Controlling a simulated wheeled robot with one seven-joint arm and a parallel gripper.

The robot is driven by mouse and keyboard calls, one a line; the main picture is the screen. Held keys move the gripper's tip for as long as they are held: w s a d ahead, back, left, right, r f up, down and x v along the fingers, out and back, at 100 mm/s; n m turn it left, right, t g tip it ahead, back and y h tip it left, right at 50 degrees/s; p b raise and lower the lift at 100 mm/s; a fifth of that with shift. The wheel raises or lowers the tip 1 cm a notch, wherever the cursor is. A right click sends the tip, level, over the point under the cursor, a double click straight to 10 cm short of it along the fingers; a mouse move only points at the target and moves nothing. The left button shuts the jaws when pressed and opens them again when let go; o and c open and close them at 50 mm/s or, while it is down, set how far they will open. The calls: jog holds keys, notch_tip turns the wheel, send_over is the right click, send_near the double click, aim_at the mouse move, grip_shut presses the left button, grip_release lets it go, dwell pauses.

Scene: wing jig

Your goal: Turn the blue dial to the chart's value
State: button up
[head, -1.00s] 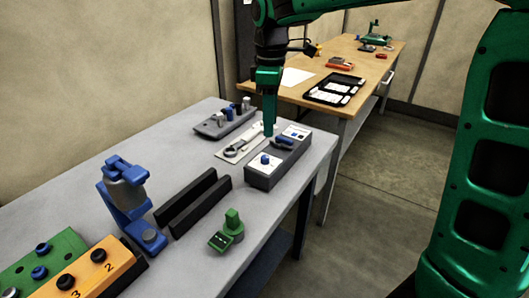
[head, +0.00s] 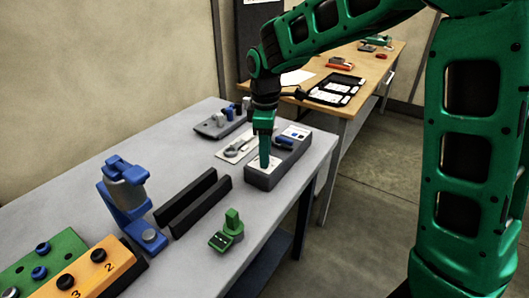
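A dark grey box (head: 262,181) with white panels on top stands near the right end of the grey table. One second ago a blue dial showed on its near white panel; now my gripper (head: 265,165) is right over that spot and hides the dial. My gripper points down with its fingertips at the near panel. I cannot tell whether it touches the dial or whether its fingers are open. A blue handle-like part (head: 284,141) lies on the far part of the box. A small white card with a dark mark (head: 296,132) is at its far end; its print is too small to read.
A white plate with a grey tool (head: 236,148) lies left of the box, and a grey block with knobs (head: 220,124) is behind. Black rails (head: 190,205), a blue stand (head: 128,200) and a green device (head: 229,232) stand nearer. A wooden table (head: 375,78) is behind.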

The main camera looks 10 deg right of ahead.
grip_shut()
jog(key=shift+m, duration=0.3)
jog(key=m, duration=0.5)
jog(key=shift+w, duration=0.1)
jog(key=m, duration=0.6)
jog(key=shift+r+m, duration=0.1)
jog(key=shift+m, duration=0.2)
jog(key=shift+w, duration=0.1)
dwell(0.4)
